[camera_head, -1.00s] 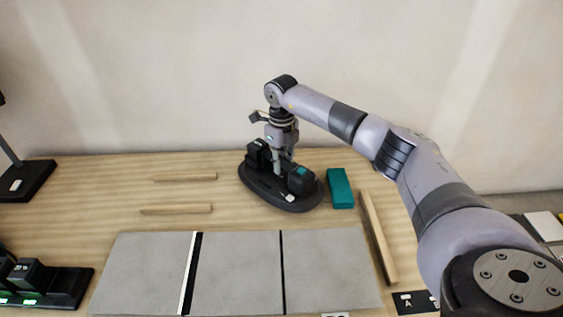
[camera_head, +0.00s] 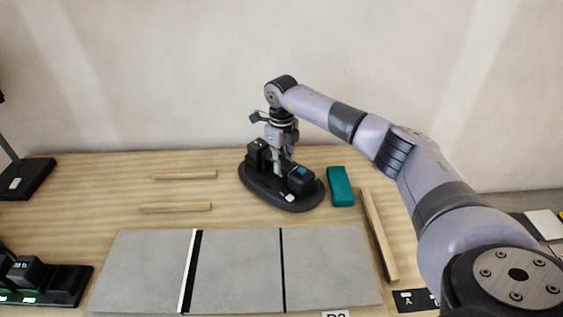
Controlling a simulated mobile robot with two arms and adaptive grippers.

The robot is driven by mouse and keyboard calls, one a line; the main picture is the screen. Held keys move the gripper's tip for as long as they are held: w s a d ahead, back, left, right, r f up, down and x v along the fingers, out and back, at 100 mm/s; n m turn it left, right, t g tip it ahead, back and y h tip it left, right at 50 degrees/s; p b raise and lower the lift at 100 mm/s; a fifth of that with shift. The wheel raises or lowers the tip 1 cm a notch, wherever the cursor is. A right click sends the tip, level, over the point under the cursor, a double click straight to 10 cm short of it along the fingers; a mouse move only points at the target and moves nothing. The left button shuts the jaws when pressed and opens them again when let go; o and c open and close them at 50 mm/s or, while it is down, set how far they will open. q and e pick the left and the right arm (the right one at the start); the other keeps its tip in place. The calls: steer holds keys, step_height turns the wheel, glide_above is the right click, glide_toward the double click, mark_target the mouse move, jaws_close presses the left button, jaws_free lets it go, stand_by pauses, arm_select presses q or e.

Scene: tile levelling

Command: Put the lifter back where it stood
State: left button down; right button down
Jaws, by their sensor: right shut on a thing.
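The lifter is the dark oval-based device (camera_head: 285,201) on the wooden table, behind the grey tiles, with black blocks and a small teal top on its base. I cannot make out every part of it. My right gripper (camera_head: 278,165) reaches down over its middle, between the black blocks, and is shut on a part of it. The fingertips are largely hidden by the blocks. The base appears to rest on the table. My left gripper is not in view.
Three grey tiles (camera_head: 238,275) lie in front, with dark gaps and a white strip between two. A teal block (camera_head: 340,187) stands right of the lifter. Wooden strips (camera_head: 185,175) lie behind and right. A black charger-like rack (camera_head: 65,285) is at left.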

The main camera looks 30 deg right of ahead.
stand_by(0.3)
steer(key=c, duration=1.4)
jaws_free()
